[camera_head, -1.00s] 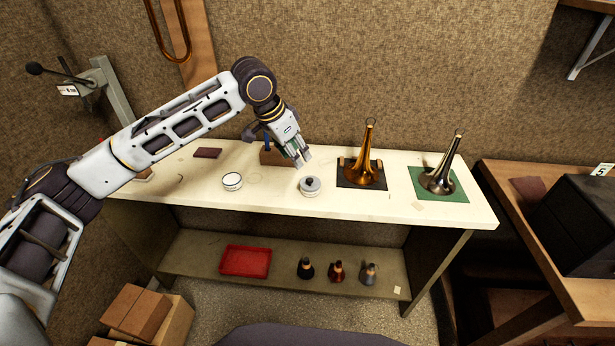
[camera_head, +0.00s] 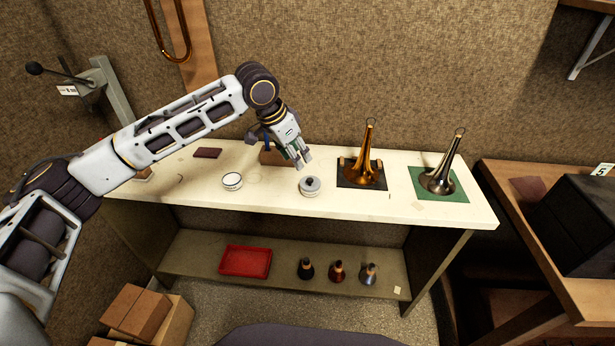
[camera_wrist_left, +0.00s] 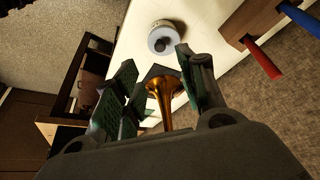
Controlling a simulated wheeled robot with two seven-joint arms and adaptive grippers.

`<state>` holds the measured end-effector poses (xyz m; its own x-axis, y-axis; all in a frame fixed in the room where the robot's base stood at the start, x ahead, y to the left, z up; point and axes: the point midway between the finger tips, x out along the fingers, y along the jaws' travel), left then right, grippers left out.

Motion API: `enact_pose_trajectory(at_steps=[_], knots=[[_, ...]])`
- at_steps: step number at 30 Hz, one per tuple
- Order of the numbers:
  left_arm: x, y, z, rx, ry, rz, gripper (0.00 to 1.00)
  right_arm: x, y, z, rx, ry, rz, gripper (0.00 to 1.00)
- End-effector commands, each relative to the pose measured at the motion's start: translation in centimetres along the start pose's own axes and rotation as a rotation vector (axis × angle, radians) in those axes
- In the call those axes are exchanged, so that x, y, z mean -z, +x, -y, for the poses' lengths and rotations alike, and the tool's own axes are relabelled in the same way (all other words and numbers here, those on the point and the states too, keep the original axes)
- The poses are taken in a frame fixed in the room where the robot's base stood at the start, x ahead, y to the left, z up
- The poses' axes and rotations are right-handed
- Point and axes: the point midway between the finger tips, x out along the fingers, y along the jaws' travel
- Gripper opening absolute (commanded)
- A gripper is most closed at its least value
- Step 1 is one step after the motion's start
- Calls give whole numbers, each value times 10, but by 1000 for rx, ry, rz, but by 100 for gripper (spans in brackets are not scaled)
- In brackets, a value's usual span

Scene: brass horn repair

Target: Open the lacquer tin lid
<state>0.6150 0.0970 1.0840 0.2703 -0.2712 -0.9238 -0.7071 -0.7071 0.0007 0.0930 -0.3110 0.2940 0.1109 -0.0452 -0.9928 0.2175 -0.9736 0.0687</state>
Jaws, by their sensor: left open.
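A round white tin (camera_head: 310,189) with a grey lid and dark knob stands on the white bench, below my left gripper in the head view. In the left wrist view the tin (camera_wrist_left: 163,38) is beyond the fingertips, its lid seated. My left gripper (camera_head: 303,161) is open, with nothing between its fingers; in the wrist view its green-padded fingers (camera_wrist_left: 156,62) are spread. It appears apart from the tin. My right gripper is not in view.
A brown block with tools (camera_head: 271,157) is behind the gripper. A copper horn bell (camera_head: 364,170) and a dark metallic one (camera_head: 439,178) stand to the right. A red tray (camera_head: 245,262) is on the lower shelf.

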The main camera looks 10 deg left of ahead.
Motion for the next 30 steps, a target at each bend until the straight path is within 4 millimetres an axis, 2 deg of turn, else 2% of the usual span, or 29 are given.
enact_pose_trajectory(at_steps=[11,21,30], knots=[[0,51,0,-1,0,2,40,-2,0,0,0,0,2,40],[0,94,0,-1,1,2,40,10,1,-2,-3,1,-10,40],[0,112,0,1,1,1,40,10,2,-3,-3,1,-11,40]])
